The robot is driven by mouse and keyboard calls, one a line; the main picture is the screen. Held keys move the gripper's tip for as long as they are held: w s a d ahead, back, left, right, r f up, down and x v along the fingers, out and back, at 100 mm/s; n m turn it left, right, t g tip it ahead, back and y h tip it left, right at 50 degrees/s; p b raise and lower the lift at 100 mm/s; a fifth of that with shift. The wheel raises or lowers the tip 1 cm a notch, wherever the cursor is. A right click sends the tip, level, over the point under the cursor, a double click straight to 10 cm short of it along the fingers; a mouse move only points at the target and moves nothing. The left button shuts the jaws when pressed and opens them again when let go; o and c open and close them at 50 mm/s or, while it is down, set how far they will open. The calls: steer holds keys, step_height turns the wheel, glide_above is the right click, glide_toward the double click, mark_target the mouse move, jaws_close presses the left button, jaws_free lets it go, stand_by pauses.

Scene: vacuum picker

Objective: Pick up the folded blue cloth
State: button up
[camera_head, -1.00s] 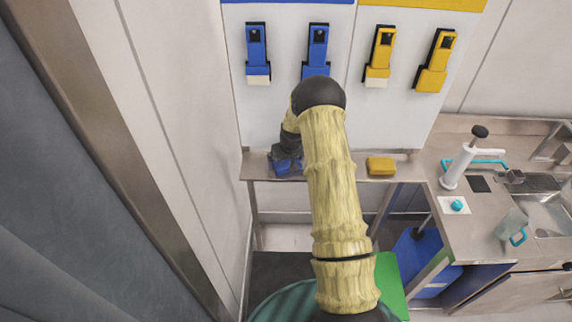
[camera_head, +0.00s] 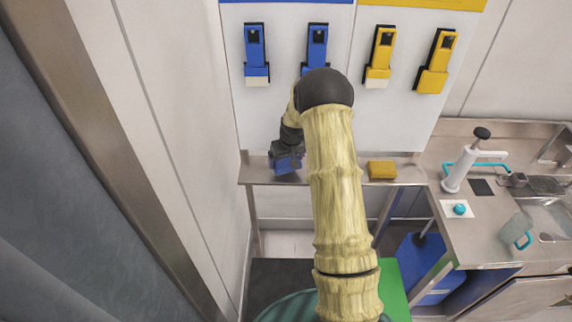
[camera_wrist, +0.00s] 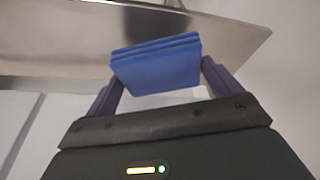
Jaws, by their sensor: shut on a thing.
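The folded blue cloth (camera_wrist: 156,68) is a flat stack of several layers between the two dark fingers of my gripper (camera_wrist: 160,75) in the wrist view. My gripper is shut on it from both sides. In the head view my gripper (camera_head: 287,163) is at the left end of the narrow metal shelf, and the blue at its end blends with the cloth. The shelf (camera_head: 340,174) shows behind the cloth in the wrist view. I cannot tell whether the cloth is clear of the shelf surface.
A yellow folded cloth (camera_head: 381,169) lies on the shelf to the right. Blue (camera_head: 256,52) and yellow (camera_head: 380,55) devices hang on the panel above. A wall stands close on the left. A counter with a sink (camera_head: 546,217) is at right.

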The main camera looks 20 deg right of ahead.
steer(key=s+a+b, duration=0.4)
steer(key=s+b, duration=0.1)
steer(key=s, duration=1.1)
steer(key=shift+s, duration=0.2)
steer(key=o, duration=0.4)
steer(key=shift+c, duration=1.1)
steer(key=s+a+f, duration=0.1)
steer(key=a+f, duration=0.2)
steer(key=f, duration=0.7)
steer(key=s+a+f, duration=0.1)
steer(key=a+f, duration=0.2)
steer(key=f, duration=0.7)
steer(key=s+a+f, duration=0.1)
steer(key=a+f, duration=0.2)
steer(key=f, duration=0.8)
steer(key=shift+s+a, duration=0.2)
